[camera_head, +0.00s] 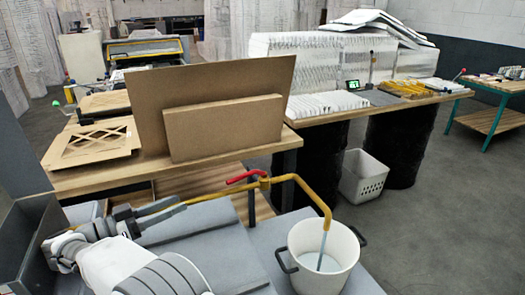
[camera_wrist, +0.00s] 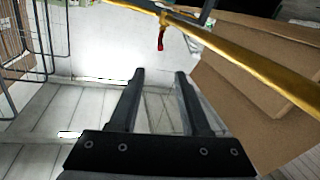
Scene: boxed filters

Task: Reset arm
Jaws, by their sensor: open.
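My gripper (camera_wrist: 160,74) is open in the wrist view, its two dark fingers apart with nothing between them. In the head view my white and grey arm reaches in from the lower left. The gripper end lies near the yellow pipe, and I cannot tell the exact gap. The yellow pipe (camera_head: 294,178) has a red handle (camera_head: 246,176) and bends down into a white bucket (camera_head: 312,262) with water in it. In the wrist view the yellow pipe (camera_wrist: 235,57) crosses beyond the fingers, with the red handle (camera_wrist: 161,42) hanging from it.
A brown panel (camera_head: 210,78) and a cardboard box (camera_head: 227,128) stand on the wooden table behind the pipe. A white basket (camera_head: 364,177) sits on the floor. White filters (camera_head: 325,104) line the far bench.

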